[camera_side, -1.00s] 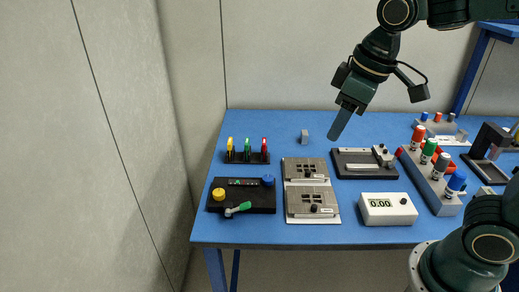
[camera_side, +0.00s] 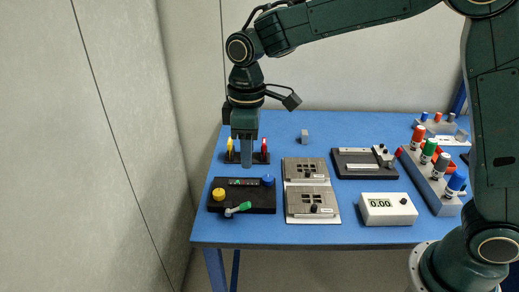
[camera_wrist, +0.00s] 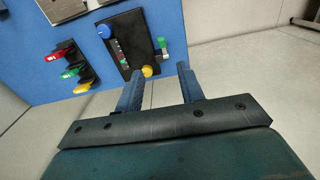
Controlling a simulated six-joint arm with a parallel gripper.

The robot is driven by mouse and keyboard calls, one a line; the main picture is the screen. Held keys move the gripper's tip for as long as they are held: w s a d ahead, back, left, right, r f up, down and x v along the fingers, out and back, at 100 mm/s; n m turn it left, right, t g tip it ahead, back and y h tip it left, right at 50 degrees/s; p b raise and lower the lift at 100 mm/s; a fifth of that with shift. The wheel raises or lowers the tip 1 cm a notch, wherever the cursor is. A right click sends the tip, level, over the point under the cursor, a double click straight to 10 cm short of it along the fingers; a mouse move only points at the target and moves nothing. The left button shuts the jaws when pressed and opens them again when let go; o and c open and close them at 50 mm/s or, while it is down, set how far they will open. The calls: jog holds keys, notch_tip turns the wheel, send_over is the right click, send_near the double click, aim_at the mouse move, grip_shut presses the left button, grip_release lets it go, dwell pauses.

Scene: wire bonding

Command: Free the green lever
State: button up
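A lever with a green handle (camera_side: 244,206) and a pale metal end sits at the front edge of the black board (camera_side: 265,205). In the wrist view the green handle (camera_wrist: 163,42) is upright beside the board. A rack behind the board carries a yellow, a green and a red piece; its green piece (camera_wrist: 70,71) shows in the wrist view but is hidden behind my gripper in the side view. My gripper (camera_side: 247,164) points down between rack and board, above the table. In the wrist view its fingers (camera_wrist: 160,70) are apart with nothing between them.
The board bears a yellow knob (camera_side: 218,194) and a blue knob (camera_side: 268,181). Grey plates (camera_side: 288,188) stand just right of it. A white meter (camera_side: 388,210) and a marker rack (camera_side: 446,204) are farther right. Blue table (camera_side: 345,228) is bare at the front.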

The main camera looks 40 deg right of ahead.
aim_at(245, 204)
jog(key=shift+w+a+f, duration=0.3)
jog(key=shift+a+f, duration=0.1)
jog(key=shift+f, duration=0.05)
notch_tip(245, 204, down, 14)
jog(key=shift+r, duration=0.1)
dwell(0.7)
jog(key=shift+c, duration=0.5)
grip_shut()
